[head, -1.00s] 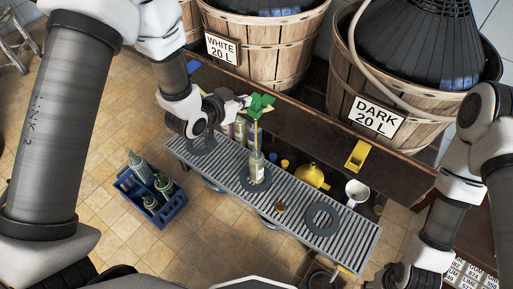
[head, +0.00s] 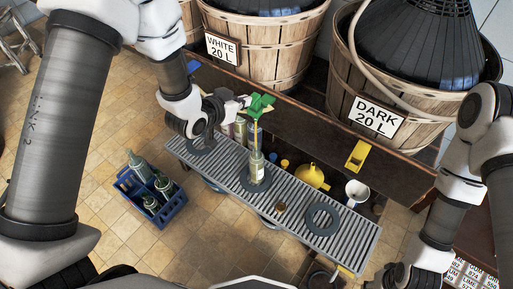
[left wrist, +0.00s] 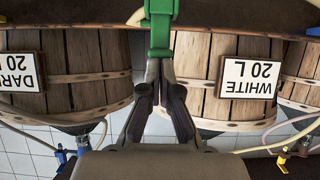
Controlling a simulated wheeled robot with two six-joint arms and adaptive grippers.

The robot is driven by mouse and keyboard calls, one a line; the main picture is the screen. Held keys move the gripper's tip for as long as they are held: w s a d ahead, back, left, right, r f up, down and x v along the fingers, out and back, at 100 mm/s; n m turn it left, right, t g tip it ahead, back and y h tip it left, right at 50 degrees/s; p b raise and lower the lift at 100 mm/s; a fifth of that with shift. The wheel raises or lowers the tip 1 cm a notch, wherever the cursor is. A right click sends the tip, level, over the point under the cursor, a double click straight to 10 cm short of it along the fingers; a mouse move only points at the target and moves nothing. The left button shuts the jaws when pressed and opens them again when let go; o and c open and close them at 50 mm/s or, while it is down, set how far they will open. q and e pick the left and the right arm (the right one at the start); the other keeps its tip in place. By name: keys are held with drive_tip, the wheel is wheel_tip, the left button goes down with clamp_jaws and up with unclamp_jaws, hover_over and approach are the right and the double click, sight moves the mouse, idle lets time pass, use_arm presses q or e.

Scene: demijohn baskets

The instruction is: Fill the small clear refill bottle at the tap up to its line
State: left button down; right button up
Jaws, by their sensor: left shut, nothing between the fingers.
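The small clear bottle (head: 257,170) stands upright on the slatted grating (head: 340,247), below the green tap (head: 261,104). It has a pale label; its line and liquid level are too small to read. My left gripper (head: 243,101) is shut and empty beside the tap. In the left wrist view, the shut fingers (left wrist: 161,88) are at the lower end of the tap's green handle (left wrist: 160,30); whether they touch it I cannot tell. My right gripper (head: 400,277) is low at the right, too small and dark to read.
A blue crate (head: 172,209) with several bottles stands on the floor at left. Behind the grating are a yellow funnel (head: 311,176) and a white cup (head: 357,190). Dark rings lie on the grating. Baskets labelled WHITE (head: 285,52) and DARK (head: 343,75) stand behind.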

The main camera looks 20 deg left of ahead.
use_arm(q)
drive_tip(key=shift+r+p, duration=0.7)
drive_tip(key=shift+r, duration=0.1)
drive_tip(key=s+a+r+p, duration=0.2)
drive_tip(key=s+r+p, duration=0.1)
drive_tip(key=s+r, duration=0.4)
drive_tip(key=shift+s+a+r+p, duration=0.25)
drive_tip(key=shift+a+r+p, duration=0.1)
drive_tip(key=shift+r, duration=0.4)
idle(0.4)
